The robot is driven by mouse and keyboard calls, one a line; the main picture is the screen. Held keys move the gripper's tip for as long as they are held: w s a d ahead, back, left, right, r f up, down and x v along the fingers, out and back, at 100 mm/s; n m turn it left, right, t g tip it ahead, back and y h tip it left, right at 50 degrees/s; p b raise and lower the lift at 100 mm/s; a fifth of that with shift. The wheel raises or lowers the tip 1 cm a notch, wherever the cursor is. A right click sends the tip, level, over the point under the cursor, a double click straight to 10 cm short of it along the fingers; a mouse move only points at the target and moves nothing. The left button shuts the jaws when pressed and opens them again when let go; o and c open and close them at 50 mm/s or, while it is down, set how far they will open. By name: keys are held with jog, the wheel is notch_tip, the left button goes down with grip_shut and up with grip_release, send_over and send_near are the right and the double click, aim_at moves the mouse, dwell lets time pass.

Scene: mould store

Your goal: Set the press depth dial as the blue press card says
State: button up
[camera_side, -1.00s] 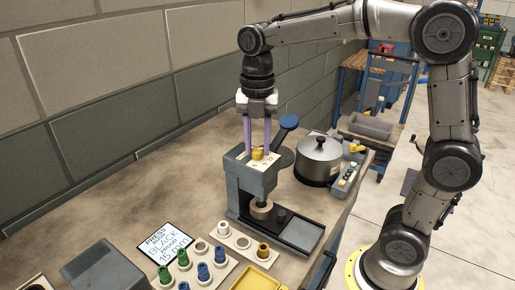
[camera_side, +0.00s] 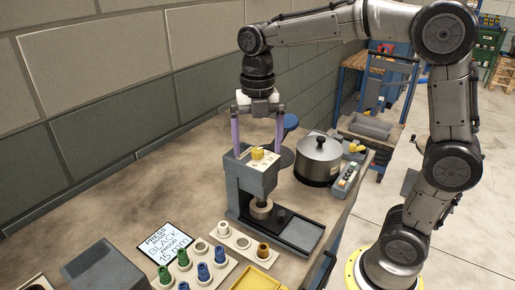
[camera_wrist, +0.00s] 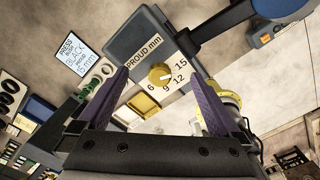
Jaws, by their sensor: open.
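The press (camera_side: 253,188) is a grey frame on the bench. Its top plate carries a yellow dial knob (camera_side: 257,153), also in the wrist view (camera_wrist: 159,75), with a "PROUD mm" scale of 6, 9, 12 and 15 beside it. I cannot tell which number the knob points at. The press card (camera_side: 166,243) is white with a dark bluish border, left of the press; it reads "PRESS", "BLACK", "PROUD 15 mm". My gripper (camera_side: 258,150) is open, its purple fingers on either side of the knob, apart from it. In the wrist view the knob sits between the fingers (camera_wrist: 160,80).
A blue-ended lever (camera_side: 289,121) rises behind the press. A lidded pot (camera_side: 319,158) stands to its right. Racks of green and blue bushes (camera_side: 203,271) and a yellow tray (camera_side: 256,279) lie in front. The bench left of the press is mostly clear.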

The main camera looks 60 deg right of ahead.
aim_at(258, 149)
jog(key=shift+r, duration=0.1)
jog(key=shift+r, duration=3.9)
jog(key=shift+r, duration=0.1)
jog(key=s+m+t, duration=0.3)
jog(key=s+m, duration=0.3)
jog(key=s, duration=0.6)
jog(key=s+f+m+t, duration=0.2)
jog(key=s+f+m, duration=0.3)
jog(key=m, duration=1.5)
notch_tip(258, 149, down, 5)
jog(key=shift+s+d+m+t, duration=0.15)
jog(key=shift+d+m+t, duration=0.15)
jog(key=shift+m, duration=0.1)
